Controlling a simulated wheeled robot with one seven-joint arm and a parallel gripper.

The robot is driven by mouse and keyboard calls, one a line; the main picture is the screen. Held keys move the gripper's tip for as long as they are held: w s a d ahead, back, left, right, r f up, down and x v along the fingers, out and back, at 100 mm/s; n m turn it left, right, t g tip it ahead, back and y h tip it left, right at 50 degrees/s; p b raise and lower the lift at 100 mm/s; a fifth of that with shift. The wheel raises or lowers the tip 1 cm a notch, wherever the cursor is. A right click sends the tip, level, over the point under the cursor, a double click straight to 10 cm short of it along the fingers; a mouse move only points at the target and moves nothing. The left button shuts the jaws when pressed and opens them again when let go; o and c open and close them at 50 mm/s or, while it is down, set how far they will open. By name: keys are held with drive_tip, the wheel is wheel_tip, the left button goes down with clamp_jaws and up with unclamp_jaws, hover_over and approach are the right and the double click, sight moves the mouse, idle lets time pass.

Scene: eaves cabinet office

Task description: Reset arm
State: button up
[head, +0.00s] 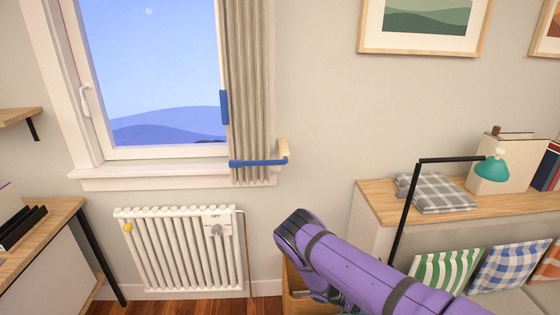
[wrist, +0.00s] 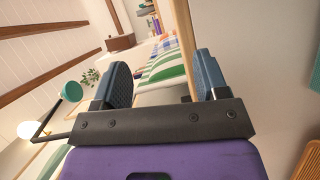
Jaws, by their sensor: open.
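My gripper (wrist: 163,80) shows in the wrist view, with two blue ridged fingers spread well apart on a dark mount. It is open and I see nothing held between the fingers. Behind the gap lie a pale wooden edge (wrist: 186,45) and a green-striped cushion (wrist: 166,68). In the head view my purple arm reaches in from the lower right and bends near the middle of the picture. The fingers cannot be made out there, as the arm hides what lies below the bend.
A white radiator (head: 180,250) stands under the window (head: 160,80), left of my arm. A beige curtain (head: 248,90) has a blue tieback (head: 258,162). At right, a wood-topped cabinet (head: 375,195) has a black-armed lamp (head: 490,168) and folded cloth (head: 436,192) near my arm.

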drive_tip(key=w+a+r+y, duration=0.2)
drive_tip(key=r+y, duration=0.1)
drive_tip(key=r, duration=0.8)
drive_tip(key=w+a+r+t+y, duration=0.1)
drive_tip(key=w+r+y, duration=0.15)
drive_tip(key=r, duration=0.75)
drive_tip(key=w+a+r+y, duration=0.2)
drive_tip(key=r+y, duration=0.2)
drive_tip(key=r, duration=0.7)
drive_tip(key=s+r+n+t+y, duration=0.15)
drive_tip(key=s+r, duration=0.25)
drive_tip(key=r, duration=0.6)
drive_tip(key=s+r+t+y, duration=0.2)
drive_tip(key=s+r, duration=0.1)
drive_tip(key=r, duration=0.7)
drive_tip(key=s+r+n+t+y, duration=0.1)
drive_tip(key=s+r, duration=0.3)
drive_tip(key=s, duration=0.4)
drive_tip(key=s+r+n+t, duration=0.2)
drive_tip(key=s+r+t, duration=0.2)
drive_tip(key=s, duration=0.4)
drive_tip(key=s+r+n+t+y, duration=0.1)
drive_tip(key=s+r+t, duration=0.2)
drive_tip(key=s+r, duration=0.3)
drive_tip(key=s, duration=0.3)
drive_tip(key=shift+a+r+y, duration=0.25)
drive_tip(key=shift+y, duration=0.05)
drive_tip(key=shift+s+n, duration=0.1)
drive_tip(key=shift+n, duration=0.15)
